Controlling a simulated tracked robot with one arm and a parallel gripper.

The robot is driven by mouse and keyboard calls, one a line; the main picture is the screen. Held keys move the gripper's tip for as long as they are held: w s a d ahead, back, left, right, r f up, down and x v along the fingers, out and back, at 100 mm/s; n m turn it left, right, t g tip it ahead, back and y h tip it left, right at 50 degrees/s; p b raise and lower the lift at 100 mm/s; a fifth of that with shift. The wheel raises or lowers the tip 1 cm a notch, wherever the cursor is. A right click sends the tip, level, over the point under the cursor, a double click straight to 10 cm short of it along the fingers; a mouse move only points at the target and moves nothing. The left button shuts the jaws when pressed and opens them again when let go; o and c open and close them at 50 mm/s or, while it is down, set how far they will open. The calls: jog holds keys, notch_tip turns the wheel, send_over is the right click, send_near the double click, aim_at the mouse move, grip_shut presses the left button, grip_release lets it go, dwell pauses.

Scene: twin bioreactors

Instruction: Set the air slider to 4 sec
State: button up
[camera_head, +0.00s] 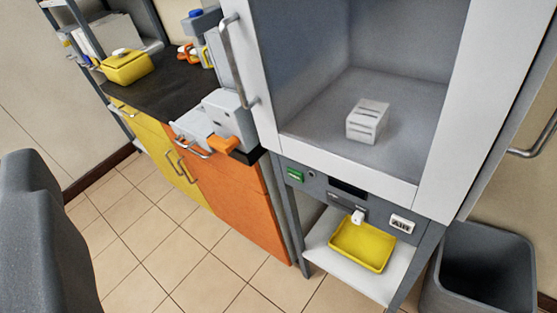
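A grey control panel (320,190) runs along the front of a white-framed cabinet, below its chamber. A small white knob (358,216) sticks out of it, probably the air slider; its scale marks are too small to read. A white label reading "AIR" (401,224) is to the right of the knob. A dark display (348,187) above it shows no readable value. No fingertips of my gripper can be made out, and nothing visible touches the knob.
A yellow tray (362,247) sits on a white shelf under the panel. A white slotted block (368,121) stands in the chamber. A grey bin (481,270) is at right, an orange cabinet (232,205) at left. A dark grey shape (40,235) blocks the lower left. Tiled floor is open between.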

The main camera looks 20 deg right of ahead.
aim_at(356, 221)
jog(key=w+d+f+m+t+h+p, duration=0.1)
jog(key=w+f+m+h, duration=0.1)
jog(key=w+f, duration=0.35)
jog(key=w+d+f+m+h+p, duration=0.1)
jog(key=w+f+m+h+p, duration=0.15)
jog(key=w, duration=0.65)
jog(key=w+d+f+m+g+h+p, duration=0.1)
jog(key=w+d+f+m+h, duration=0.15)
jog(key=f, duration=0.35)
jog(key=w+d+f+m+g+h+p, duration=0.1)
jog(key=w+d+f+m+h, duration=0.1)
jog(key=w+f+h, duration=0.3)
jog(key=s+d+f+m+g+h+p, duration=0.1)
jog(key=s+d+f+g+h, duration=0.2)
jog(key=f, duration=0.7)
jog(key=s+d+f+m+g+h+p, duration=0.2)
jog(key=s+d+f+g, duration=0.2)
jog(key=f, duration=0.6)
jog(key=s+d+f+m+g+h+p, duration=0.1)
jog(key=s+d+f+g+h, duration=0.2)
jog(key=f, duration=0.7)
jog(key=shift+g+y, duration=0.4)
jog(key=b+x, duration=0.2)
jog(key=x, duration=1.1)
jog(key=shift+s+d, duration=0.1)
jog(key=shift+s, duration=0.1)
grip_shut()
